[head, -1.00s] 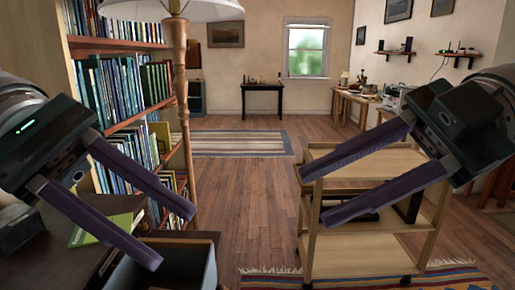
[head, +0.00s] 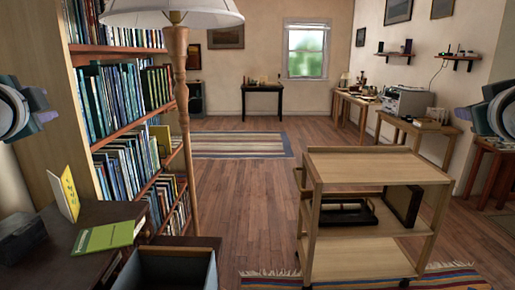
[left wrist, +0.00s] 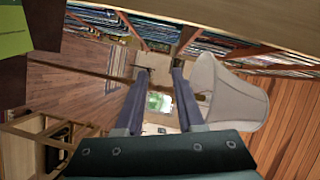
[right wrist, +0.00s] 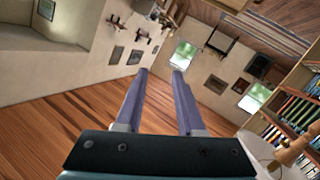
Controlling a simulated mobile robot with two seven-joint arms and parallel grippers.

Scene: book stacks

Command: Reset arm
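My left gripper (left wrist: 158,85) shows in the left wrist view with its two purple fingers apart and nothing between them. My right gripper (right wrist: 160,85) shows in the right wrist view, also open and empty. In the head view only parts of my arms show at the left and right edges; the fingers are out of that picture. Both grippers are raised clear of the furniture, and neither touches anything that I can see.
A wooden cart (head: 375,167) stands at the right front, with dark items on its middle shelf. A bookcase (head: 130,50) and a floor lamp (head: 182,100) stand at the left. A dark desk (head: 75,245) holds a green book (head: 104,237) and a yellow book (head: 65,193). The middle floor is clear.

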